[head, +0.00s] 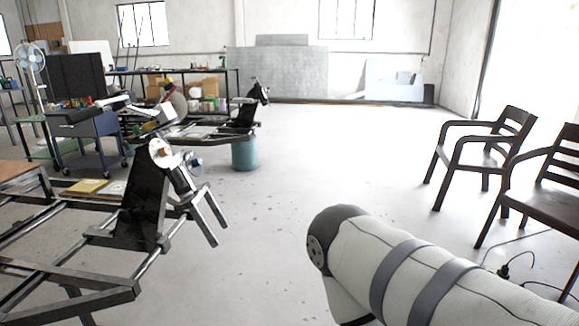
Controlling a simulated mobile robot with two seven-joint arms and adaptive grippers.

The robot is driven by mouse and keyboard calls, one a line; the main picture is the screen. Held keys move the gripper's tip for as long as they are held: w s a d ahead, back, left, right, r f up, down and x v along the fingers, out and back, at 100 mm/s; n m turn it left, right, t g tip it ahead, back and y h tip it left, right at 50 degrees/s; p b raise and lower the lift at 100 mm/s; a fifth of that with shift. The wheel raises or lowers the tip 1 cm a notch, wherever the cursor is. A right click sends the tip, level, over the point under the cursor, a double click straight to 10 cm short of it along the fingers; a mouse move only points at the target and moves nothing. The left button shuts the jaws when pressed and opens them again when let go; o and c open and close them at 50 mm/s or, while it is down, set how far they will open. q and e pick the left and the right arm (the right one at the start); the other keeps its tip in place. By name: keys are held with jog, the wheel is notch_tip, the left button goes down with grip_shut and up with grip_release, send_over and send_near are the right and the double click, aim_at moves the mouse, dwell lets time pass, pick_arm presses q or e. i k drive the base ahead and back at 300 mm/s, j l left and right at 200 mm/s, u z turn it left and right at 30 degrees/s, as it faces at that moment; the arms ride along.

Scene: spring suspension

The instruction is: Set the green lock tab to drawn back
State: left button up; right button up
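I cannot make out a green lock tab anywhere in the head view. A metal frame (68,285) stands at the lower left. A dark upright plate (140,212) rises from it. A fitting (161,153) with a round orange-and-white end sits at the top of the plate, with a small blue part (195,165) beside it. Two grey prongs (207,217) reach down to the right of the plate. My white, grey-banded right arm comes in from the lower right, but its gripper is out of view. My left gripper is not in view.
A second similar frame (210,131) stands farther back, with a teal bin (244,153) beside it. A blue cart (90,140) is at the left. Two dark chairs (478,155) stand at the right, with a black cable (503,270) on the floor. The middle floor is clear.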

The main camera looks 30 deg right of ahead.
aim_at(136, 129)
jog(key=z, duration=0.3)
jog(key=i+j+z, duration=0.1)
jog(key=j, duration=0.4)
jog(key=i+j+z, duration=0.1)
jog(key=j, duration=0.35)
jog(key=i+j+z, duration=0.1)
jog(key=j, duration=0.4)
jog(key=i+j+z, duration=0.1)
jog(key=j, duration=0.4)
